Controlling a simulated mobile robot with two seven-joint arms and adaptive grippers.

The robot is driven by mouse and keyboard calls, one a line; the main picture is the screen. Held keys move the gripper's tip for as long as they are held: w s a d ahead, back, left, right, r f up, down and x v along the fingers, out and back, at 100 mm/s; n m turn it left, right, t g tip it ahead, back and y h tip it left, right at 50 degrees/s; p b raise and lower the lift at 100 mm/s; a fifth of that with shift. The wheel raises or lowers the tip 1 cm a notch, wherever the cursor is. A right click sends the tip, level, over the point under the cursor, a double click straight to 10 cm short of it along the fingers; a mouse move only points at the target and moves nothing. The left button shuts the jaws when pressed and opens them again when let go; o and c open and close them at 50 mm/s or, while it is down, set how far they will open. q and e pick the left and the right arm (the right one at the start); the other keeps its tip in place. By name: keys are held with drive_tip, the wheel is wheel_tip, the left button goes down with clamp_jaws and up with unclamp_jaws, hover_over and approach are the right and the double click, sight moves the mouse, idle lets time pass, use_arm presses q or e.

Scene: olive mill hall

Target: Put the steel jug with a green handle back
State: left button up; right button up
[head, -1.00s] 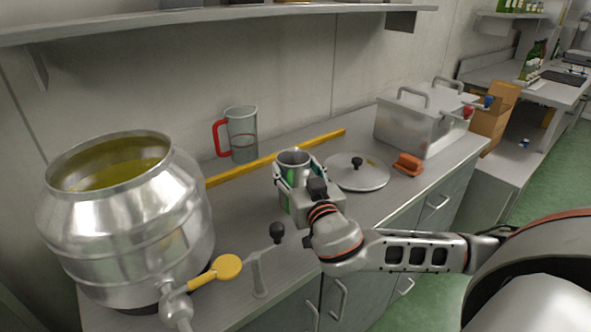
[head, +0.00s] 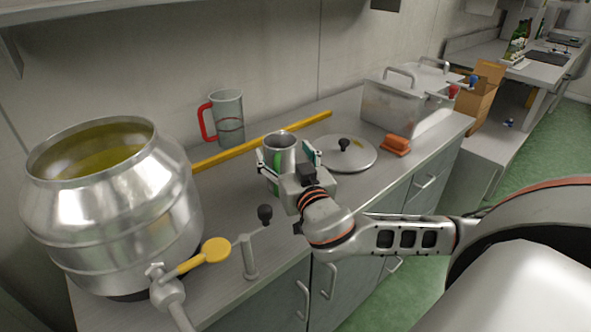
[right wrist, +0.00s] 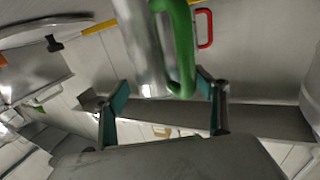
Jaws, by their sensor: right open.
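The steel jug with a green handle (head: 281,143) stands upright on the counter, in front of the yellow bar; the gripper hides its base in the head view. My right gripper (head: 288,160) is open at the jug, one finger on either side. In the right wrist view, the jug's steel body (right wrist: 143,45) and green handle (right wrist: 184,50) show just beyond and between the spread fingertips (right wrist: 162,92). Contact with the fingers cannot be made out. My left gripper is not in view.
A big steel oil drum (head: 110,210) with a yellow-handled tap stands left. A red-handled jug (head: 229,115) is near the wall behind the yellow bar (head: 235,155). A round lid (head: 345,158), orange brush (head: 396,145) and steel box (head: 400,105) are to the right.

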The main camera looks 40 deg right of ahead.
drive_tip(key=v, duration=0.5)
use_arm(q)
drive_tip(key=p, duration=0.1)
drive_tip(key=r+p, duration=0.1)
drive_tip(key=p, duration=0.1)
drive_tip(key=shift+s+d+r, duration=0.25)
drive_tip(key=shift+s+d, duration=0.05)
use_arm(e)
drive_tip(key=v, duration=0.5)
drive_tip(key=shift+s+r, duration=0.1)
drive_tip(key=shift+s, duration=0.2)
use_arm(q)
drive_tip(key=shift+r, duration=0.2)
